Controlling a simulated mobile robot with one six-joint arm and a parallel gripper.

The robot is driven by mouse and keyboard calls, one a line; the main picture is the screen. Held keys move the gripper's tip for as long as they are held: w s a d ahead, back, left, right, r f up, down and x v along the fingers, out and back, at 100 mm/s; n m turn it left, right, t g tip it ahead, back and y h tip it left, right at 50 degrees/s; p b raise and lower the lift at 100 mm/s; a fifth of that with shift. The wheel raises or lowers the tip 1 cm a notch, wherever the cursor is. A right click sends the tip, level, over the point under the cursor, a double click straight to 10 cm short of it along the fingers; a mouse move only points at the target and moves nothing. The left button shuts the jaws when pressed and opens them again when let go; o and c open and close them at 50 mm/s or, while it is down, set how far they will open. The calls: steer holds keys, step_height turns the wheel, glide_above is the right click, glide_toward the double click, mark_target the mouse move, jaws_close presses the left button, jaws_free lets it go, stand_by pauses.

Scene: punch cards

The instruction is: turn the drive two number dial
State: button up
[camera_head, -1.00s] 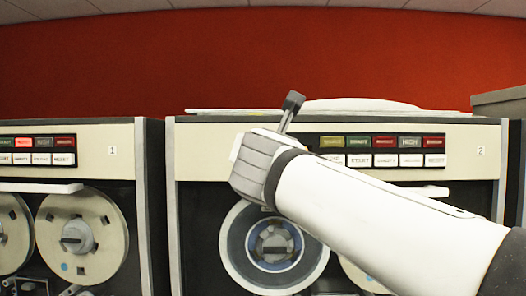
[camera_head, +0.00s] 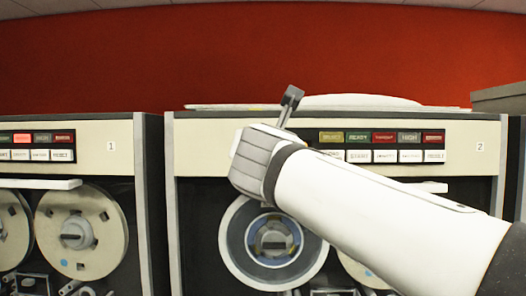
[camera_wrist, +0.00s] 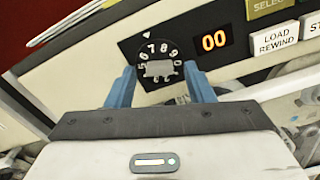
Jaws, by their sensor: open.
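The number dial (camera_wrist: 146,62) of drive two is a black disc with white digits and a grey grip bar across its middle, in the wrist view. A white triangle mark sits above it, near the 7; I cannot tell exactly which digit lines up. My gripper (camera_wrist: 159,68) is open, its two blue fingers on either side of the dial's lower half. I cannot tell whether they touch the grip bar. In the head view my arm hides the dial and the fingertips. Drive two (camera_head: 230,135) is the cream-fronted cabinet labelled 2.
An orange 00 display (camera_wrist: 214,41) is right of the dial, with a LOAD REWIND button (camera_wrist: 276,39) beyond it. A tape reel (camera_head: 273,245) is below my wrist. Drive one (camera_head: 95,140) stands to the left. Flat white items (camera_head: 360,101) lie on top of drive two.

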steer(key=s+b, duration=0.2)
steer(key=s, duration=0.5)
steer(key=shift+s, duration=0.4)
steer(key=shift+a, duration=0.1)
steer(key=d+f+m+g+h+b, duration=0.1)
steer(key=d+f+m+g, duration=0.3)
steer(key=f, duration=0.5)
steer(key=d+f+m+g+b, duration=0.1)
steer(key=d+f+m, duration=0.1)
steer(key=f+m, duration=0.5)
steer(key=d+f+m+g+h+b, duration=0.1)
steer(key=d+f+m+g, duration=0.25)
steer(key=f, duration=0.75)
steer(key=s+d+f+m+g+y, duration=0.1)
steer(key=s+f+m, duration=0.3)
steer(key=f, duration=0.4)
steer(key=s+d+f+m+g+b, duration=0.1)
steer(key=s+f+m+g, duration=0.2)
steer(key=f+m, duration=0.4)
steer(key=s+d+f+m+g+y+b, duration=0.1)
steer(key=s+d+f+m+g, duration=0.1)
steer(key=s+f+m, duration=0.3)
step_height(320, 180, down, 4)
steer(key=shift+r+m+y, duration=0.1)
steer(key=shift+m+y, duration=0.2)
steer(key=shift+m, duration=0.45)
steer(key=shift+d, duration=0.1)
steer(key=shift+c, duration=0.6)
